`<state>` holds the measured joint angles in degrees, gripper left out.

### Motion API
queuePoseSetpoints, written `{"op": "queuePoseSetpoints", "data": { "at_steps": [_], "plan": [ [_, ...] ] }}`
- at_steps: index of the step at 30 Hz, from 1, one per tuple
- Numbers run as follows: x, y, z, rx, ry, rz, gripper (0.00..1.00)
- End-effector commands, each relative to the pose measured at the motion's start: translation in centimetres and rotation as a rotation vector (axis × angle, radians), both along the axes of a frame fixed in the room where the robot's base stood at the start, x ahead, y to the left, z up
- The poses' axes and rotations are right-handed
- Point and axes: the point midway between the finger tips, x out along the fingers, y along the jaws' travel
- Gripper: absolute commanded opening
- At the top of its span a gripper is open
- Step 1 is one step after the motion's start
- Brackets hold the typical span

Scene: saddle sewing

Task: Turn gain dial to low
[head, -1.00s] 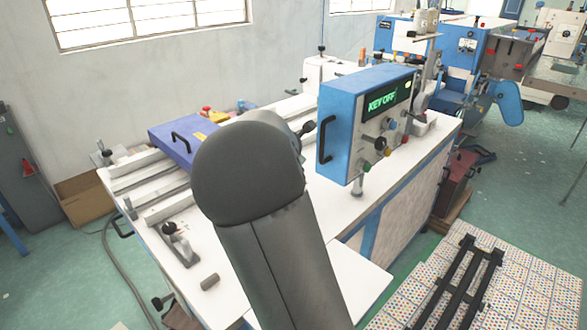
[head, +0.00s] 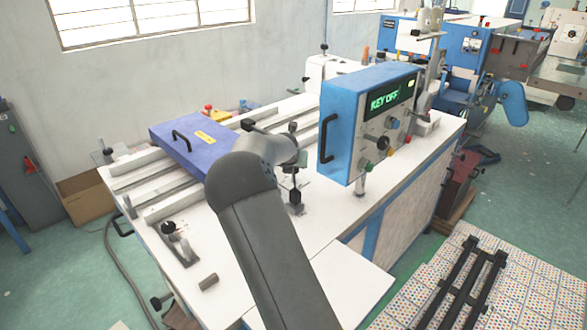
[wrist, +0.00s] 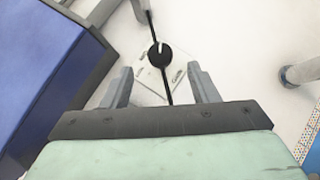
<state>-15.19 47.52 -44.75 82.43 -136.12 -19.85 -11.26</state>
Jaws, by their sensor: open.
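In the wrist view a round black dial (wrist: 160,54) with a white pointer mark sits over a pale plate (wrist: 150,78) with small lettering I cannot read. Thin dark rods run above and below the dial. My gripper (wrist: 160,68) is open and empty, with one finger on each side of the dial's lower part; I cannot tell whether they touch it. In the head view my wrist is over the white table (head: 325,215), between the blue cover and the control box. My fingers cannot be made out clearly there.
The blue control box (head: 340,115) stands close right of my wrist, its panel reading KEY OFF, with a black knob (head: 383,143) and coloured buttons. The blue-purple cover (head: 190,145) with a black handle is at left. The table's front right is clear.

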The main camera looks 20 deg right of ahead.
Motion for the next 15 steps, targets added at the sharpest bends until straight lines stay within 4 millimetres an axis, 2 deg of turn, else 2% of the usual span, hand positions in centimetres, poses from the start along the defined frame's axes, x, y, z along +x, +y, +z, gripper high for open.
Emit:
{"op": "queuePoseSetpoints", "data": {
  "at_steps": [6, 15],
  "plan": [
    [2.4, -1.5, -2.7, -0.002, 0.001, -0.001, 0.54],
    [3.5, -2.1, -4.0, 0.001, -0.002, -0.001, 0.54]
  ]
}}
